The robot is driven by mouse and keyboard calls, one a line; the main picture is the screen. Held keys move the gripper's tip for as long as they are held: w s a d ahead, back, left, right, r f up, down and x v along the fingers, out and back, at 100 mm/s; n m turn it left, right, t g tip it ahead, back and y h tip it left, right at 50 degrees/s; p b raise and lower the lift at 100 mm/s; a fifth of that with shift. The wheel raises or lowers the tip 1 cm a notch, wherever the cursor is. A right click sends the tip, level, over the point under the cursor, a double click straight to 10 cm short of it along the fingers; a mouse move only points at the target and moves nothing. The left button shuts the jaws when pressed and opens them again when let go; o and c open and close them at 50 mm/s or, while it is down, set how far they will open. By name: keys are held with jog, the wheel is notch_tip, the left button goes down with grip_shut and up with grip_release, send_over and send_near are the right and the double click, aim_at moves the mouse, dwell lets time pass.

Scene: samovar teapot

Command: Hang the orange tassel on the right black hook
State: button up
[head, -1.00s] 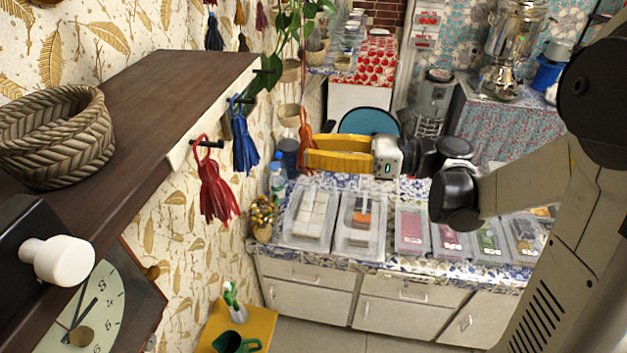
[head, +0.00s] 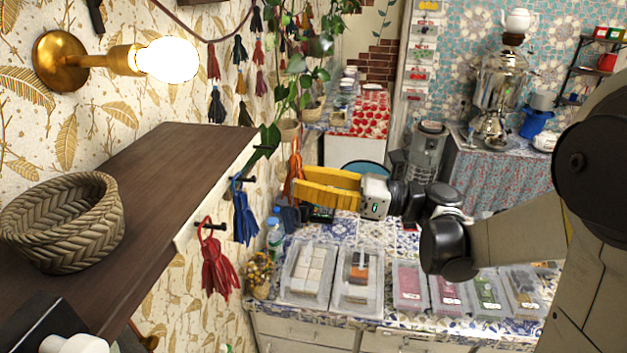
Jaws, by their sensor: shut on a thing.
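The orange tassel (head: 294,168) hangs at the left end of my yellow gripper (head: 301,186), which is shut on it. The exact grip is partly hidden. The right black hook (head: 264,149) sticks out from the far end of the shelf's front edge, and I see no tassel on it. The orange tassel shows a little right of this hook and slightly lower in the picture, apart from it. A blue tassel (head: 244,215) hangs on the middle hook (head: 241,180). A red tassel (head: 217,265) hangs on the nearest hook (head: 214,227).
The dark wooden shelf (head: 165,165) holds a woven basket (head: 62,222). Trailing plant leaves (head: 270,135) hang close to the right hook. A tiled counter (head: 345,228) with several clear boxes and a bottle (head: 274,232) lies below. A lit wall lamp (head: 168,60) is above.

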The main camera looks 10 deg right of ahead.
jog(key=w+a+f+b, duration=0.1)
jog(key=w+a, duration=0.1)
jog(key=a, duration=0.4)
jog(key=shift+f, duration=0.2)
dwell(0.4)
jog(key=shift+w, duration=0.1)
dwell(0.4)
jog(key=o, duration=1)
